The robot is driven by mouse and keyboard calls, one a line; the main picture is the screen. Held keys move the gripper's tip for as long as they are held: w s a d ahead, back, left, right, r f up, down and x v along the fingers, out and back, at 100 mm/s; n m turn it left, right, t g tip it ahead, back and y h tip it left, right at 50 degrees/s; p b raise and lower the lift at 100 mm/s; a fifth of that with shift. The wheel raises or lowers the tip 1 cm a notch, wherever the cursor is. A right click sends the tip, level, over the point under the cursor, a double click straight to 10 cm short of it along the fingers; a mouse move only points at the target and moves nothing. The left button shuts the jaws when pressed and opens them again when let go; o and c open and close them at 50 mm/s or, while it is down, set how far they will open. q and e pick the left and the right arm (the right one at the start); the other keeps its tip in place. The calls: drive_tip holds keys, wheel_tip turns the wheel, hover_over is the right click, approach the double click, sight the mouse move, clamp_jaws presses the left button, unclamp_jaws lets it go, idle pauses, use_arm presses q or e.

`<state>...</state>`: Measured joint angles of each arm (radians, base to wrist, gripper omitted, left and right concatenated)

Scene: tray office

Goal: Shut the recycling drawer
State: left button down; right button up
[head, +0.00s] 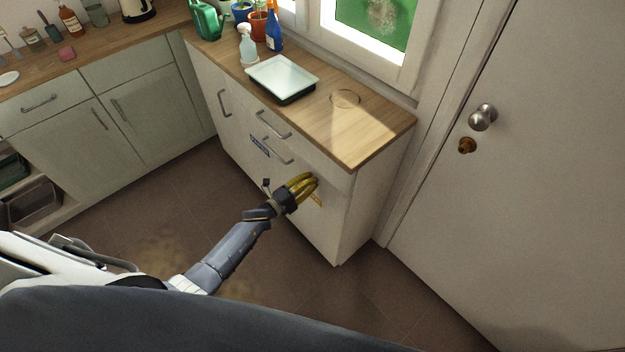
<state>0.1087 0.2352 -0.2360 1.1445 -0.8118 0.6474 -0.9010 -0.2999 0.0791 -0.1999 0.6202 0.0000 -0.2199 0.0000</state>
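A pale cabinet (225,125) under the wooden counter has several fronts with grey bar handles. One front carries a blue label (260,146) beside a handle (278,152), and a small yellow label (316,200) shows lower right, partly behind my gripper. I cannot read either label, so I cannot tell which front is the recycling drawer. No wide gap shows at these fronts. My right gripper is out of view.
On the counter stand a white tray (283,74), a spray bottle (248,46), a blue bottle (274,32), plant pots and a green watering can (207,22). A closed door (530,130) is at the right. The brown floor (185,205) before the cabinet is clear.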

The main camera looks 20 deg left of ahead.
use_arm(q)
drive_tip(key=v, duration=1.3)
drive_tip(key=s+a+f+n+g+y, duration=0.1)
drive_tip(key=a+f+n+y, duration=0.45)
drive_tip(key=f+n, duration=0.35)
drive_tip(key=s+a+f+n+g+y, duration=0.25)
drive_tip(key=s+f, duration=0.35)
drive_tip(key=f, duration=0.3)
drive_tip(key=s+a+f+n+g+y, duration=0.1)
drive_tip(key=s+a+f+n+g, duration=0.1)
drive_tip(key=s+f+n, duration=0.5)
drive_tip(key=s+d+f+g+y, duration=0.1)
drive_tip(key=s+f+g, duration=0.2)
drive_tip(key=s+f, duration=0.5)
drive_tip(key=s+d+f+g, duration=0.2)
drive_tip(key=s+f, duration=0.3)
drive_tip(key=s, duration=0.5)
drive_tip(key=s+d+f+n+g, duration=0.1)
drive_tip(key=s+d+f, duration=0.1)
drive_tip(key=s, duration=0.5)
drive_tip(key=s+d+f+n+g, duration=0.1)
drive_tip(key=s+d, duration=0.3)
drive_tip(key=s, duration=0.4)
drive_tip(key=shift+d+f+g, duration=0.4)
drive_tip(key=shift+g, duration=0.25)
